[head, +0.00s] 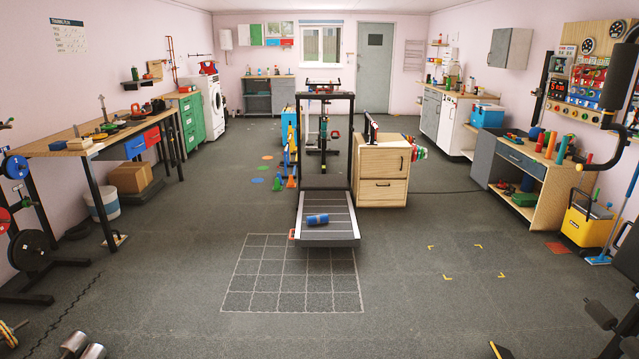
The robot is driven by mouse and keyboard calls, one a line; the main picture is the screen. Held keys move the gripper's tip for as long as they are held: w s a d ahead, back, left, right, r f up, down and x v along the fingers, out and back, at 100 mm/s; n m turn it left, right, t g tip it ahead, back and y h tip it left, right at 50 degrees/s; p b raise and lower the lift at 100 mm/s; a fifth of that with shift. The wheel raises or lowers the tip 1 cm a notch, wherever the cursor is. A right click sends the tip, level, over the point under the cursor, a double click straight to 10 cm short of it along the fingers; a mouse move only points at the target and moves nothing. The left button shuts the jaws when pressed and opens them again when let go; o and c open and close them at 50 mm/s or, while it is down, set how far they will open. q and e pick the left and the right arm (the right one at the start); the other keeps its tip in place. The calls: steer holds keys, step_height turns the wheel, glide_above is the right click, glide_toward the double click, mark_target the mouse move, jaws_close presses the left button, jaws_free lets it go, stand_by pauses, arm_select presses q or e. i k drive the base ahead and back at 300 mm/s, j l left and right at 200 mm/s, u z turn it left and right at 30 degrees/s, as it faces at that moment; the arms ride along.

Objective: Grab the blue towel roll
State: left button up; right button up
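A blue roll (318,220), which looks like the towel roll, lies on its side on the grey sloped deck of a treadmill-like machine (329,239) in the middle of the room.
A wooden cabinet (382,172) stands right of the machine. Small cones (283,181) stand on its left. The floor in front, with a white grid (290,285), is clear. Workbenches (95,146) line the sides. Metal cylinders (80,346) lie bottom left.

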mark_target(312, 221)
steer(key=i, duration=4.6)
